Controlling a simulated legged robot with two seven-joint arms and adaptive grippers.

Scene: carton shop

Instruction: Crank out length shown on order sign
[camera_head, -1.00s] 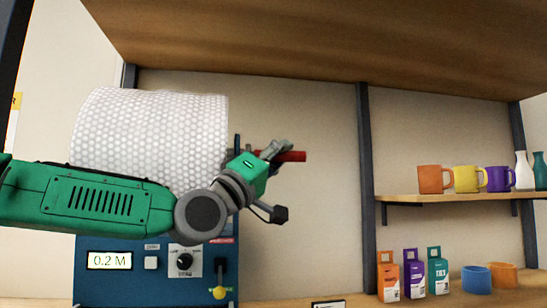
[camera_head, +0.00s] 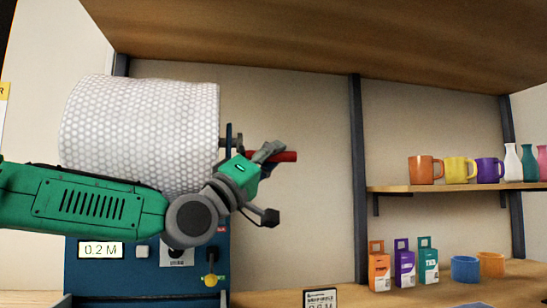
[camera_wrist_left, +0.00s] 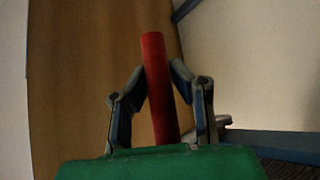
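A white bubble-wrap roll (camera_head: 140,125) sits on a blue machine (camera_head: 150,278) at the left. The machine's display (camera_head: 100,250) reads 0.2 M. A red crank handle (camera_head: 286,156) sticks out right of the roll, near a dark crank bar (camera_head: 228,137). My left gripper (camera_head: 268,152) is at this handle. In the left wrist view its two fingers (camera_wrist_left: 160,72) press on both sides of the red handle (camera_wrist_left: 155,60). A small dark sign (camera_head: 320,299) shows at the bottom edge; its text is cut off and unreadable. My right gripper is not in view.
Mugs and vases stand on a wall shelf (camera_head: 450,187) at right. A wooden board (camera_head: 330,35) hangs overhead.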

